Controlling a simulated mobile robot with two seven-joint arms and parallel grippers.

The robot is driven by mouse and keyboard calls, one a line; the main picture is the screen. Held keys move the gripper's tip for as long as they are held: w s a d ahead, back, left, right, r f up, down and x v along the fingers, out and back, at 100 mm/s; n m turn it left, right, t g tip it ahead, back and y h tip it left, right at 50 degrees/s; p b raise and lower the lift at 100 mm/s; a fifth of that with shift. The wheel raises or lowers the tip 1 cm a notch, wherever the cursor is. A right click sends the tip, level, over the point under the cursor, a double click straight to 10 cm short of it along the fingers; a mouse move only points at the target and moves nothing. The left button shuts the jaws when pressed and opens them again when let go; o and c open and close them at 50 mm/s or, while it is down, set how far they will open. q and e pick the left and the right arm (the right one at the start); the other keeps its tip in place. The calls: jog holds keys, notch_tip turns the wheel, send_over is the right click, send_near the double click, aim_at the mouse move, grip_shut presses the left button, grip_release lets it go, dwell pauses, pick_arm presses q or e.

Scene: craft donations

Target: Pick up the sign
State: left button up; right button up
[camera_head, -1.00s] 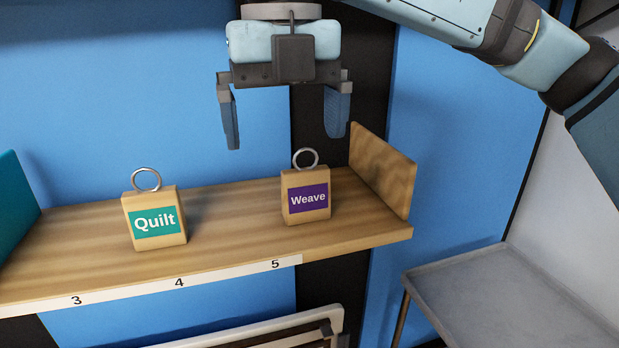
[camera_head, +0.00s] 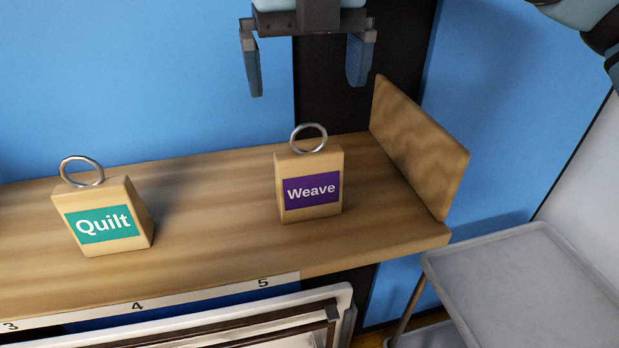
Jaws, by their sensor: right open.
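Two wooden block signs with metal rings on top stand upright on a wooden shelf (camera_head: 200,200). The sign with the purple "Weave" label (camera_head: 310,188) stands near the shelf's right end, above number 5. The sign with the teal "Quilt" label (camera_head: 101,218) stands to its left, near number 4. My right gripper (camera_head: 305,82) is open and empty, its fingers pointing down. In the picture it is above the Weave sign's ring, apart from it. My left gripper is not in view.
A wooden end panel (camera_head: 420,150) closes the shelf's right end. A grey metal tray table (camera_head: 530,290) stands at the lower right. A light-framed rack (camera_head: 230,325) is below the shelf. The shelf is bare between the signs.

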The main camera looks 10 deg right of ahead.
aim_at(309, 152)
jog(key=f, duration=1)
jog(key=shift+w+d+f+p, duration=0.2)
jog(key=shift+w+d+p, duration=0.05)
jog(key=shift+w+p, duration=0.1)
jog(key=c, duration=0.9)
jog(key=shift+c, duration=0.2)
jog(key=shift+r, duration=0.15)
notch_tip(309, 152, up, 10)
jog(key=shift+f, duration=0.1)
